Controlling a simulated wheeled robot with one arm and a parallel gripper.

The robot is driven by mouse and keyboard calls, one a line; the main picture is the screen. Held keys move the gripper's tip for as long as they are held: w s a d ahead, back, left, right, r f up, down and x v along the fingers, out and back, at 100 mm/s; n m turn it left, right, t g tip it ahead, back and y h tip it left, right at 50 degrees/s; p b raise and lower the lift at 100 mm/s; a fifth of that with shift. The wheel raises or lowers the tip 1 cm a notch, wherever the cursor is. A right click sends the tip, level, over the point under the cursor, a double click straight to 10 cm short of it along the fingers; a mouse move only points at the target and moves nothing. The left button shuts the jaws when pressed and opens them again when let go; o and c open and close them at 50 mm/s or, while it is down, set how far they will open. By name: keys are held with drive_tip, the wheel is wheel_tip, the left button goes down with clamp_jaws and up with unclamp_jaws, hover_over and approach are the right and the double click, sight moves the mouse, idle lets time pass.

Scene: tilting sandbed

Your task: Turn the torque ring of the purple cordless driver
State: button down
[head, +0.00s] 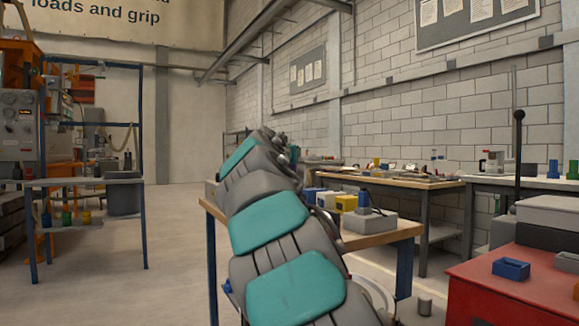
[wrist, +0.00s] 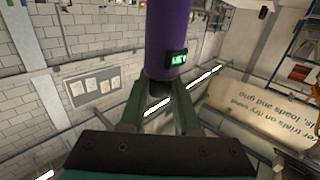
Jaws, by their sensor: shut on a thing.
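The purple cordless driver (wrist: 168,38) fills the top middle of the wrist view. It has a purple cylindrical body with a small lit green display (wrist: 177,58) on its right side. A dark narrower part (wrist: 160,90) shows at its lower end. My gripper (wrist: 159,98) has its two green fingers on either side of this dark end, shut on the driver. I cannot tell whether the dark part is the torque ring. The rest of the driver runs out of the frame. In the head view I cannot make out the driver or the gripper behind my arm.
A wooden-topped bench (head: 385,234) stands beyond my arm, with a grey box (head: 368,232), a yellow block (head: 346,203) and other small items. Floor is open at left.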

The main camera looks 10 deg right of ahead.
drive_tip(key=n+y+p, duration=0.1)
drive_tip(key=n+t+y+p, duration=0.1)
drive_tip(key=y, duration=0.1)
drive_tip(key=shift+r+y, duration=0.2)
drive_tip(key=shift+y, duration=0.1)
drive_tip(key=n+y+p, duration=0.3)
drive_tip(key=y+p, duration=0.1)
drive_tip(key=p, duration=0.2)
drive_tip(key=shift+a+t, duration=0.1)
drive_tip(key=shift+t, duration=0.2)
drive_tip(key=n+y+p, duration=0.2)
drive_tip(key=y+p, duration=0.1)
drive_tip(key=shift+y+p, duration=0.4)
drive_tip(key=shift+n+y, duration=0.3)
drive_tip(key=shift+n+g+y+p, duration=0.8)
drive_tip(key=shift+n+y, duration=0.1)
drive_tip(key=shift+y, duration=0.5)
drive_tip(key=shift+f+n+g+y, duration=0.2)
drive_tip(key=shift+n+g+y, duration=0.1)
drive_tip(key=shift+n+y, duration=0.2)
drive_tip(key=shift+n+g+y, duration=1.1)
drive_tip(key=shift+n+y, duration=0.2)
drive_tip(key=shift+y, duration=0.4)
